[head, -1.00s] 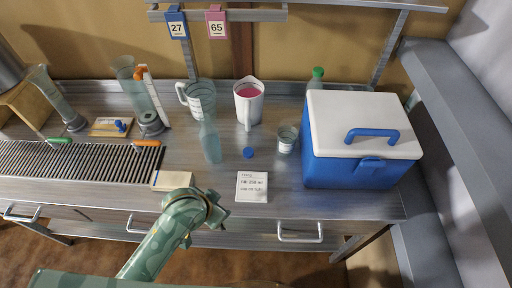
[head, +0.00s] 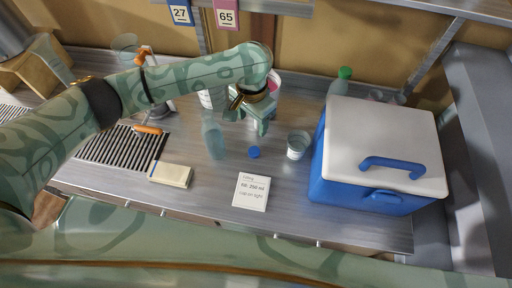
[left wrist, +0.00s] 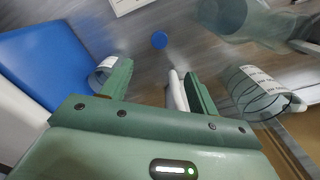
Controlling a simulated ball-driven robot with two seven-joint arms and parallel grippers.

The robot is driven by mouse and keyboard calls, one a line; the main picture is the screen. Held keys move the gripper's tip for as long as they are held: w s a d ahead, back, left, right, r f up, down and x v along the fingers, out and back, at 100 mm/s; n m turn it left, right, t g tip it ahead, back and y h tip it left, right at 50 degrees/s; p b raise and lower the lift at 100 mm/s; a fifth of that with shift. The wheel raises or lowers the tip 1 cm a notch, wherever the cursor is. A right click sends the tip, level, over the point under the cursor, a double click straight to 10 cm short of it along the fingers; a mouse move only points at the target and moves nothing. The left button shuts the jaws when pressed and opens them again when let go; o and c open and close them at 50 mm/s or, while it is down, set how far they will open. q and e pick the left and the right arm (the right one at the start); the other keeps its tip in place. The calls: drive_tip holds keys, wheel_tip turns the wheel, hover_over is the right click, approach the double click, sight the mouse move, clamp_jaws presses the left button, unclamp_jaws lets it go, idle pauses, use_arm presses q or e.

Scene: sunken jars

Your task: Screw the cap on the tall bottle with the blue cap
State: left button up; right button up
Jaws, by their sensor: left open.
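The tall bottle (head: 213,140) is bluish and translucent. It stands uncapped on the bench, and it also shows in the left wrist view (left wrist: 228,14). The blue cap (head: 254,152) lies loose on the bench just right of the bottle's base; it also shows in the left wrist view (left wrist: 159,40). My left gripper (head: 261,126) is open above the bench, behind the cap in the head view. A white pitcher handle (left wrist: 177,92) shows between its fingers in the left wrist view. My arm partly hides the pitcher in the head view. My right gripper is not in view.
A small cup (head: 298,145) stands right of the cap. A blue cooler with a white lid (head: 385,140) fills the right. A printed card (head: 252,192) lies in front. A measuring jug (head: 206,98) stands behind the bottle. A green-capped bottle (head: 340,83) stands behind the cooler.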

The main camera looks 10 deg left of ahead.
use_arm(q)
drive_tip(key=b, duration=0.5)
hover_over(254, 151)
wheel_tip(254, 151, down, 10)
drive_tip(key=shift+s+a+f, duration=0.1)
drive_tip(key=shift+s+f, duration=0.05)
drive_tip(key=shift+f, duration=0.5)
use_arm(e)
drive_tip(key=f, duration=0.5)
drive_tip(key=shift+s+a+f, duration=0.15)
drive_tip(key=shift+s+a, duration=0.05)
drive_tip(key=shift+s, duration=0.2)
use_arm(q)
drive_tip(key=shift+r, duration=0.1)
drive_tip(key=f+b, duration=0.2)
drive_tip(key=f, duration=0.1)
drive_tip(key=f+b, duration=0.1)
drive_tip(key=f, duration=0.1)
drive_tip(key=shift+w+f+b, duration=0.25)
drive_tip(key=shift+b, duration=0.15)
drive_tip(key=shift+r, duration=0.1)
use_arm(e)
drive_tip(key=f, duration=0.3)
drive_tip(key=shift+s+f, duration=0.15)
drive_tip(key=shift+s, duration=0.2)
